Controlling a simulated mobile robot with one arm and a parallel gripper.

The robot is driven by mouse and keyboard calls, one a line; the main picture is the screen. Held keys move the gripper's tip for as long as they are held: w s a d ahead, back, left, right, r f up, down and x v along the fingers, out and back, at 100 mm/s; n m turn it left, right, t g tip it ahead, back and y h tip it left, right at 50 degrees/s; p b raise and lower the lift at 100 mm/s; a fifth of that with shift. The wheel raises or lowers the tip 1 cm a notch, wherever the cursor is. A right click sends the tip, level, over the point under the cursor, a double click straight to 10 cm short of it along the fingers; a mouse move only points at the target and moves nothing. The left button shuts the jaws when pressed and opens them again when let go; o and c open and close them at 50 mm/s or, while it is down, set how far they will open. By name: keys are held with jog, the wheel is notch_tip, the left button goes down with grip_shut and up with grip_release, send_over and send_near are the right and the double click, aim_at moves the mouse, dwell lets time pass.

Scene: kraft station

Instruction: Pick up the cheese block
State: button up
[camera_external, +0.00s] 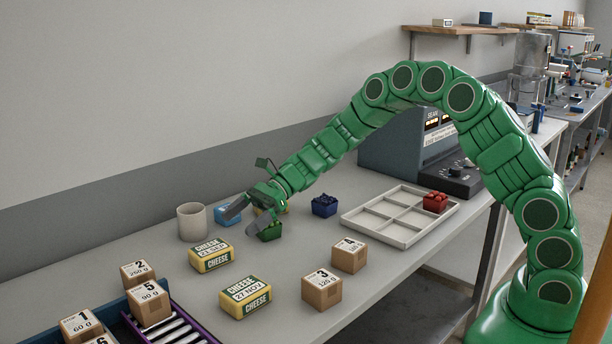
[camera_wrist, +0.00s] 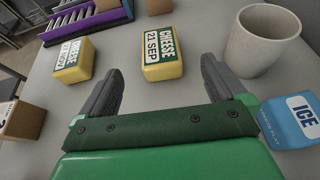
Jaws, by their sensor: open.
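Two yellow cheese blocks with green and white labels lie on the grey table. The one marked 21 SEP (camera_external: 211,256) is nearer my gripper (camera_external: 238,223) in the external view. The one marked 27 NOV (camera_external: 245,298) lies closer to the table's front edge. In the wrist view, the 21 SEP block (camera_wrist: 162,66) shows beyond and between my open fingers, and the 27 NOV block (camera_wrist: 74,60) is to the left. My gripper (camera_wrist: 160,67) is empty and apart from both blocks, above the table.
A beige mug (camera_external: 191,222) and a blue ICE pack (camera_wrist: 291,122) are close to my gripper. A white divided tray (camera_external: 372,233), numbered boxes (camera_external: 322,292) and a purple-edged conveyor (camera_external: 165,327) stand around. Bare table surrounds the cheese.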

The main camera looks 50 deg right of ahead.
aim_at(210, 248)
jog(key=x, duration=1.1)
jog(key=shift+s+f, duration=0.1)
jog(key=shift+f, duration=0.15)
jog(key=shift+d, duration=0.1)
jog(key=c, duration=1.2)
jog(key=shift+r, duration=0.2)
jog(key=shift+r, duration=0.25)
notch_tip(210, 248, up, 2)
jog(key=shift+r, duration=0.1)
jog(key=s+d+r, duration=0.2)
jog(key=s+r, duration=0.1)
jog(key=s, duration=0.1)
jog(key=s+d+r, duration=0.2)
jog(key=s+r, duration=0.1)
jog(key=s, duration=0.1)
jog(key=s+d+r, duration=0.2)
jog(key=s+r, duration=0.2)
jog(key=shift+s+d, duration=0.1)
jog(key=shift+d, duration=0.2)
